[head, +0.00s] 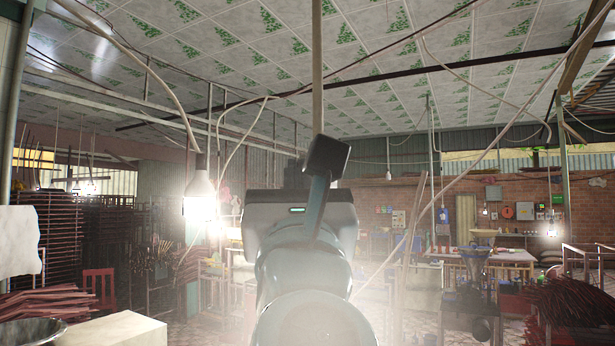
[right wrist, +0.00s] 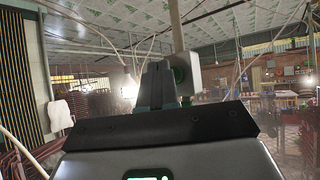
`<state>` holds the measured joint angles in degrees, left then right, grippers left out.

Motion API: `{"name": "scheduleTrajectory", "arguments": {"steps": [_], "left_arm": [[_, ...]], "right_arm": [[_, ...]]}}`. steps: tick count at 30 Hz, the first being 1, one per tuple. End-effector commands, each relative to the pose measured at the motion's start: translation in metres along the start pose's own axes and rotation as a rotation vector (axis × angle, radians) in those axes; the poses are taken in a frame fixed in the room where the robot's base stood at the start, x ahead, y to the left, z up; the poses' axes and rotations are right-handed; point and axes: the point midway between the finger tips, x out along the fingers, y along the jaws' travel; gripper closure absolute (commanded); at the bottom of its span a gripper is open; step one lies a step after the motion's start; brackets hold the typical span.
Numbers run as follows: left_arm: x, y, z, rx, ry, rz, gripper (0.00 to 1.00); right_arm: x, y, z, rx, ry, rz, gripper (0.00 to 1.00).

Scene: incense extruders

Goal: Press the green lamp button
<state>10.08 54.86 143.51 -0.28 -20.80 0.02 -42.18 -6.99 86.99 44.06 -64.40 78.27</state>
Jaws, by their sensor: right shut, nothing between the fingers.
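The green lamp button (right wrist: 180,74) is a small round green disc on a pale grey box (right wrist: 190,66) that hangs at the lower end of a pole. In the right wrist view, my right gripper (right wrist: 157,78) is shut and empty. Its dark fingers point ahead, just left of the button, and overlap the left side of the box. I cannot tell whether they touch it. In the head view, my right gripper (head: 298,212) shows from behind, its fingers hidden. My left gripper is not in view.
The pole (head: 317,70) comes down from the ceiling, with loose cables around it. A lit bulb (head: 200,205) hangs to the left. Racks (head: 58,235) stand at the left and work tables (head: 485,257) at the back right. A pale block (head: 115,330) is near at lower left.

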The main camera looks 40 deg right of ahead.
Motion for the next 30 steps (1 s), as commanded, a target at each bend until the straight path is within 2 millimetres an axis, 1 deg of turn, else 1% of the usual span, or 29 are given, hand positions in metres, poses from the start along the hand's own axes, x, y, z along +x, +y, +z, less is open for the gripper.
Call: {"name": "scheduleTrajectory", "arguments": {"steps": [3, 14, 18, 30], "left_arm": [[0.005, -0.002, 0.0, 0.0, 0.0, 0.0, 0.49], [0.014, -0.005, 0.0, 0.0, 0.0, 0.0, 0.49], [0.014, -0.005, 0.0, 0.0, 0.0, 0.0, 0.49], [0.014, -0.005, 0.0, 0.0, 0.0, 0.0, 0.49]], "right_arm": [[-0.011, 0.008, 0.006, 0.003, -0.001, 0.003, 1.0], [-0.036, 0.026, 0.025, 0.001, -0.001, 0.002, 1.0], [-0.039, 0.028, 0.028, 0.001, 0.0, 0.0, 1.0], [-0.038, 0.028, 0.028, 0.0, 0.0, 0.0, 1.0]]}}
